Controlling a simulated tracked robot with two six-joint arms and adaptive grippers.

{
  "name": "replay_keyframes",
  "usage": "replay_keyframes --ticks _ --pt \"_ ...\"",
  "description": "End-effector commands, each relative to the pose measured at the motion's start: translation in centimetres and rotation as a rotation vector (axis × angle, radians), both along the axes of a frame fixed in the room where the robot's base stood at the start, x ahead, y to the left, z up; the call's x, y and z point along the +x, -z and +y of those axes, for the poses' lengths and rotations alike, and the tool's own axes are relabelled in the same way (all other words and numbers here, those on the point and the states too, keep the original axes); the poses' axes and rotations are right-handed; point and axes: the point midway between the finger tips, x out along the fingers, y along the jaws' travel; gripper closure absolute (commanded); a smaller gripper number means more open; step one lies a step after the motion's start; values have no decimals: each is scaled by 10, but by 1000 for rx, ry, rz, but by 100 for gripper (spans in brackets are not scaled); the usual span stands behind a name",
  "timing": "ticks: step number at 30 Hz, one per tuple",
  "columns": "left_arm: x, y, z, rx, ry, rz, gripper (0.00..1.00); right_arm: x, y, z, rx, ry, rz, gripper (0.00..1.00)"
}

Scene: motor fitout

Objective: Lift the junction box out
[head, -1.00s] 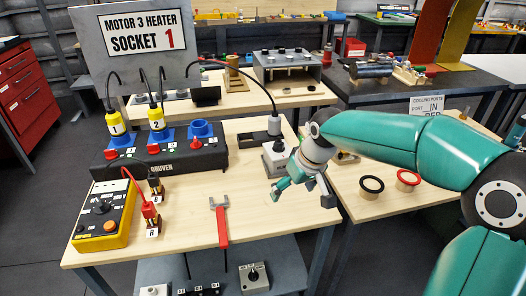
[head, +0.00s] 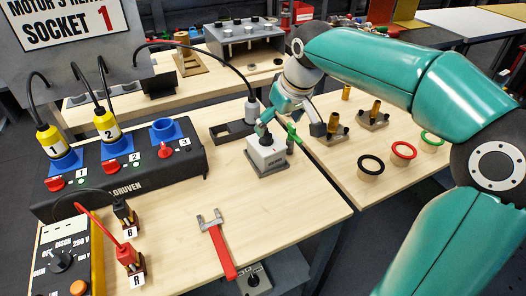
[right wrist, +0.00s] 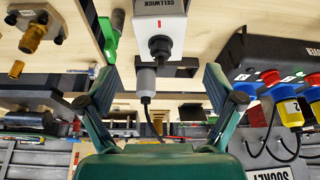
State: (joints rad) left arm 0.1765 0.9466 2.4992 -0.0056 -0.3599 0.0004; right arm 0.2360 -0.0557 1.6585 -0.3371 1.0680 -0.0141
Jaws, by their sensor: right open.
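The white box (head: 268,153) labelled CELLWICK, which I take for the junction box, sits upright on a dark grey base on the wooden table. My left gripper is not in view.
A grey cable plug (head: 251,110) stands in a dark holder behind the box. A green-handled item (head: 293,138) is close beside the box. The black socket block (head: 125,172) is to the left, and a red-handled tool (head: 220,248) lies in front. Rings (head: 403,150) stand right.

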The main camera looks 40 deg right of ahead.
Motion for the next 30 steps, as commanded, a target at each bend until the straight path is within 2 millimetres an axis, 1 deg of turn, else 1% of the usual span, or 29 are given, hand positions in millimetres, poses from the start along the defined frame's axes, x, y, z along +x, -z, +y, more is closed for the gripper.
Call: replay_keyframes --ticks 1,3,6,9,16,24,27,30 --pt "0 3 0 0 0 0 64 5 14 0 1 -2 6 8" --pt "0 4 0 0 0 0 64 12 28 0 1 -4 6 8" --pt "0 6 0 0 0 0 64 20 44 -1 0 -6 4 8" --pt "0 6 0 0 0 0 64 25 56 -1 1 -8 3 8" --pt "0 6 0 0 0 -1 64 31 67 -2 1 -8 2 8" --pt "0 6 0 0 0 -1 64 48 100 -7 1 -9 4 8" --pt "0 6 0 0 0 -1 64 51 107 -7 1 -8 1 8" --pt "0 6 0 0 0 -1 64 52 109 -8 0 -9 0 8"
